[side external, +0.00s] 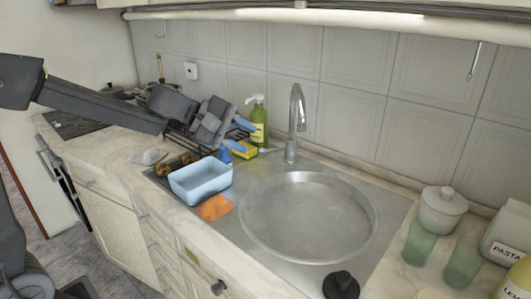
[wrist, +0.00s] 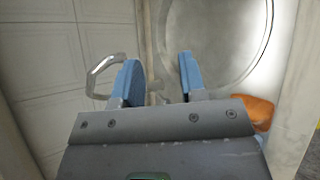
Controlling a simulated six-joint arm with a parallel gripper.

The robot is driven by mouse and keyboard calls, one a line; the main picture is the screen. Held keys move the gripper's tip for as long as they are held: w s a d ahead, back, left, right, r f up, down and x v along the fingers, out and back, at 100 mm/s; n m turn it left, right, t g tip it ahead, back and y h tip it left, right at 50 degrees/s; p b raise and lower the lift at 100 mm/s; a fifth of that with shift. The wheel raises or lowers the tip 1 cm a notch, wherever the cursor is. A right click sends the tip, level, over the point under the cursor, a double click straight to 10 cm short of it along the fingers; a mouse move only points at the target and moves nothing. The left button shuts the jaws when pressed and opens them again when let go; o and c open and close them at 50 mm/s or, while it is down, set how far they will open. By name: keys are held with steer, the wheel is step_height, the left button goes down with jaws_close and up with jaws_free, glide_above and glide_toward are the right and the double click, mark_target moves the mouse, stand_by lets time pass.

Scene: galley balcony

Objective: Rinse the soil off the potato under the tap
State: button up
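Brown, soil-coloured lumps that look like potatoes (side external: 162,169) sit behind the light blue tub in the side view, partly hidden by it. They are too small to make out singly. The silver tap (side external: 297,108) arches over the back of the round steel sink (side external: 308,222); no water shows. The tap (wrist: 97,72) and the sink (wrist: 215,38) also show in the wrist view. My gripper (side external: 248,137) is above the counter, left of the tap and away from the lumps. Its blue fingers (wrist: 158,70) are apart with nothing between them.
The light blue tub (side external: 200,185) stands left of the sink, with an orange cloth (side external: 214,208) in front. A green soap bottle (side external: 258,125) and yellow sponge (side external: 243,151) are near my gripper. A black plug (side external: 341,285) lies in front. The sink bowl looks empty.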

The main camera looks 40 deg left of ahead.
steer(key=w+a+f+n+t+y, duration=0.2)
steer(key=w+a+f+n+t, duration=0.1)
steer(key=w+a+f+n, duration=0.55)
steer(key=n+t+y, duration=0.1)
steer(key=n+y, duration=0.3)
steer(key=n, duration=0.5)
glide_toward(260, 151)
steer(key=shift+h, duration=0.3)
steer(key=x, duration=1.2)
steer(key=shift+w+a+f, duration=0.15)
steer(key=shift+w+a, duration=0.05)
steer(key=shift+w, duration=0.15)
steer(key=shift+c, duration=0.4)
jaws_close()
